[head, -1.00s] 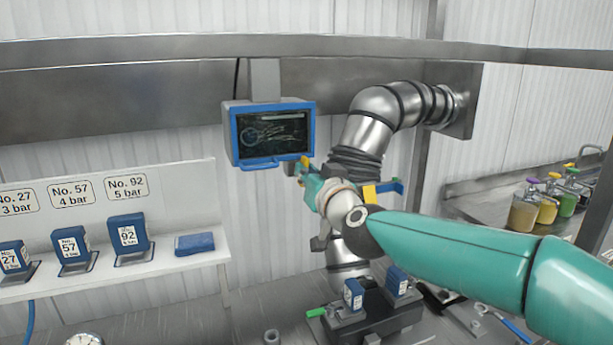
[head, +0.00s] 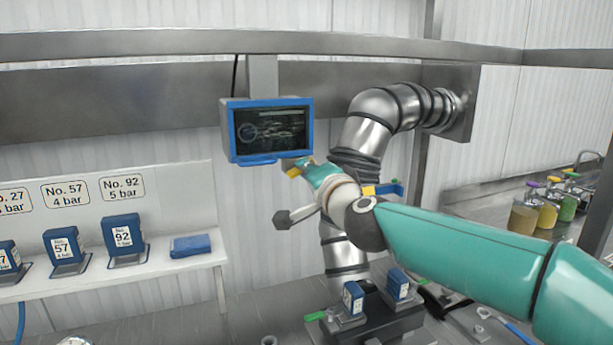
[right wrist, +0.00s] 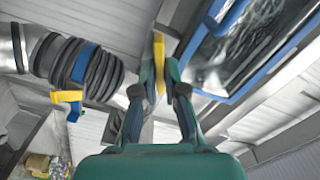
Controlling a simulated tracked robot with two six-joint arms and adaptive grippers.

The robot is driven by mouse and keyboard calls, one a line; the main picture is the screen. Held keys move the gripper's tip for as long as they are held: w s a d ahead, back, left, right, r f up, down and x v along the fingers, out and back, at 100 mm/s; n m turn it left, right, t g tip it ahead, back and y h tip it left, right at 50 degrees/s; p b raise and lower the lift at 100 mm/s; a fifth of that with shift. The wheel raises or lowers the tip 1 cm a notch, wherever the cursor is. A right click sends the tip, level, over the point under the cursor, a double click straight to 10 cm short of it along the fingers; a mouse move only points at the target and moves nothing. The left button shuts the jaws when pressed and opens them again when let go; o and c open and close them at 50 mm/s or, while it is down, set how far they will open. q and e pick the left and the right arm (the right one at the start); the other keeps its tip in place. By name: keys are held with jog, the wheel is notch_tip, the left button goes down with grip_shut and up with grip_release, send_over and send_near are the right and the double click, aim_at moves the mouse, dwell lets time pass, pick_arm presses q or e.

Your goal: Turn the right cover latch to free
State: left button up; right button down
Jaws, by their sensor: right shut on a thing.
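My right gripper (head: 300,167) reaches up to the gap between the blue-framed screen (head: 231,131) and the metal duct. In the right wrist view its fingertips (right wrist: 159,88) are closed on a narrow yellow latch piece (right wrist: 159,48), and the fingers hide its lower part. The yellow piece also shows at the fingertips in the head view (head: 293,173). A second yellow piece (right wrist: 67,97) sits on a blue bracket (right wrist: 84,63) beside the ribbed duct, apart from the gripper. Where the held latch is mounted is hidden. My left gripper is not in view.
The ribbed metal duct (head: 367,138) stands close to my right wrist. Below is a dark block (head: 385,318) carrying blue numbered units. A shelf (head: 150,273) with numbered blue units is at the left. Bottles (head: 547,213) stand on the right counter.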

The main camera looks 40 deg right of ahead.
jog(key=m, duration=0.1)
jog(key=m+b, duration=0.1)
jog(key=m, duration=0.3)
jog(key=shift+f, duration=0.4)
jog(key=c, duration=1.2)
grip_release()
jog(key=shift+d, duration=0.2)
jog(key=shift+c, duration=0.2)
jog(key=shift+a+r, duration=0.15)
jog(key=shift+r, duration=0.05)
jog(key=v, duration=1.2)
jog(key=shift+f, duration=0.15)
